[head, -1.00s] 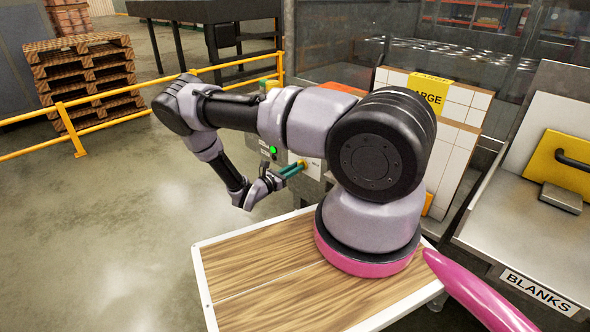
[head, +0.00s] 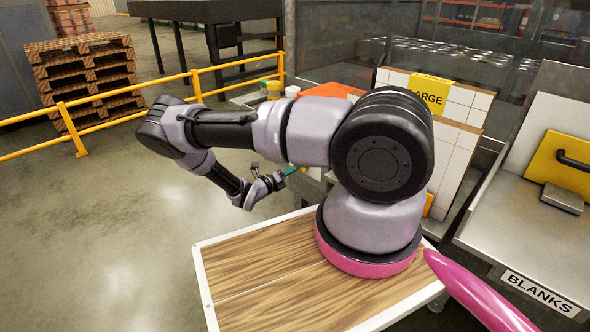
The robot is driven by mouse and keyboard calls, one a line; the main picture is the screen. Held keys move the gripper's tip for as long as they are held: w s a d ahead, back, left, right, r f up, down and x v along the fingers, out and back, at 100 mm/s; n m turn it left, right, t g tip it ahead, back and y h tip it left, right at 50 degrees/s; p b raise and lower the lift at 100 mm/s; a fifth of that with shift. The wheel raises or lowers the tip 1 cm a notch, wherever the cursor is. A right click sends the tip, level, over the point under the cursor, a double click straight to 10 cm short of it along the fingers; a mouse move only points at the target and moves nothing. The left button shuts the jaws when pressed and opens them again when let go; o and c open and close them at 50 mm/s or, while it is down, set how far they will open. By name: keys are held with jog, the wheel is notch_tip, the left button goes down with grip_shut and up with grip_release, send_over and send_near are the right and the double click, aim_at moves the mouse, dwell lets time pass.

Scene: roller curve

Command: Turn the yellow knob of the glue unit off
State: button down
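My gripper (head: 291,171) is at the left of my arm's base, with its green fingertips pointing right toward the glue unit. The fingertips are small and partly covered by my arm, so I cannot tell whether they are open or shut. The glue unit's front is almost wholly hidden behind my forearm. I cannot make out the yellow knob or its position, nor whether the fingers touch it. The unit's green light is also hidden.
White boxes with a yellow LARGE label (head: 431,90) are to the right. A metal BLANKS chute (head: 530,235) is at far right. A yellow rail (head: 130,92) runs at left; the floor before it is clear.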

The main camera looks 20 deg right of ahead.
jog(key=shift+n, duration=0.8)
jog(key=c, duration=0.8)
grip_release()
jog(key=shift+a, duration=0.15)
jog(key=v, duration=1)
jog(key=shift+a, duration=0.25)
jog(key=shift+s, duration=0.1)
